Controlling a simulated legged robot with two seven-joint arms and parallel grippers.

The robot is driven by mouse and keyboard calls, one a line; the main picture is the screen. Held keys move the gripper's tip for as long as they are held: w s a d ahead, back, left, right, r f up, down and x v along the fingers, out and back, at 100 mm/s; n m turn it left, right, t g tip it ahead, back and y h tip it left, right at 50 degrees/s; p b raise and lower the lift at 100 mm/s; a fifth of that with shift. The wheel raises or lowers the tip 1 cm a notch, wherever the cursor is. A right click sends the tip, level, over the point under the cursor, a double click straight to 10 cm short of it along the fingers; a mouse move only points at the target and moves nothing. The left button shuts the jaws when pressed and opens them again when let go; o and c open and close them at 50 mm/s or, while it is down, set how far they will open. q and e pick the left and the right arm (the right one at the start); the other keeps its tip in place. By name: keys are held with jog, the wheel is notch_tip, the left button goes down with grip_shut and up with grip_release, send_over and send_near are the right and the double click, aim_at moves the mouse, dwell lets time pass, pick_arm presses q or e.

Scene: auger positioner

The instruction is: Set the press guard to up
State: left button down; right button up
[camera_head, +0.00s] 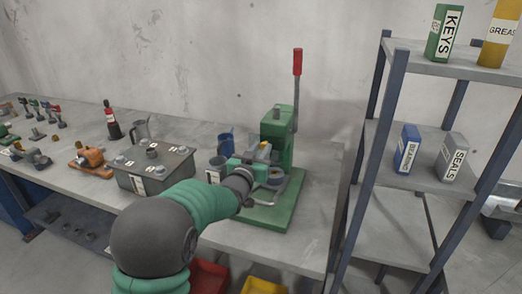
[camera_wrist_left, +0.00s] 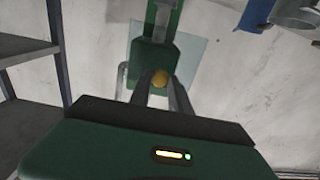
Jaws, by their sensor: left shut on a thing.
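The green press (camera_head: 275,140) stands on a green base plate on the bench, with a tall red-handled lever (camera_head: 297,62). In the left wrist view the guard is a pale, see-through panel (camera_wrist_left: 192,58) in front of the press's green column (camera_wrist_left: 155,52). A yellow knob (camera_wrist_left: 160,78) sits at the panel's lower part. My left gripper (camera_head: 262,166) is at the front of the press. In the wrist view its two fingers (camera_wrist_left: 160,88) are closed around the yellow knob. In the head view the gripper hides most of the guard, so its tilt is unclear. My right gripper is out of view.
A shelf rack (camera_head: 400,155) with boxes stands close on the right. Red and yellow bins (camera_head: 208,275) are below the bench edge. The wall is behind.

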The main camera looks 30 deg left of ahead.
pick_arm(q)
notch_tip(320, 180, up, 2)
jog(key=shift+r+p, duration=0.1)
jog(key=shift+p, duration=0.25)
jog(key=c, duration=1.2)
grip_release()
jog(key=shift+c, duration=0.2)
jog(key=shift+s, duration=0.15)
jog(key=b+v, duration=0.1)
jog(key=v, duration=1.5)
jog(key=shift+s+f, duration=0.25)
jog(key=shift+s, duration=0.05)
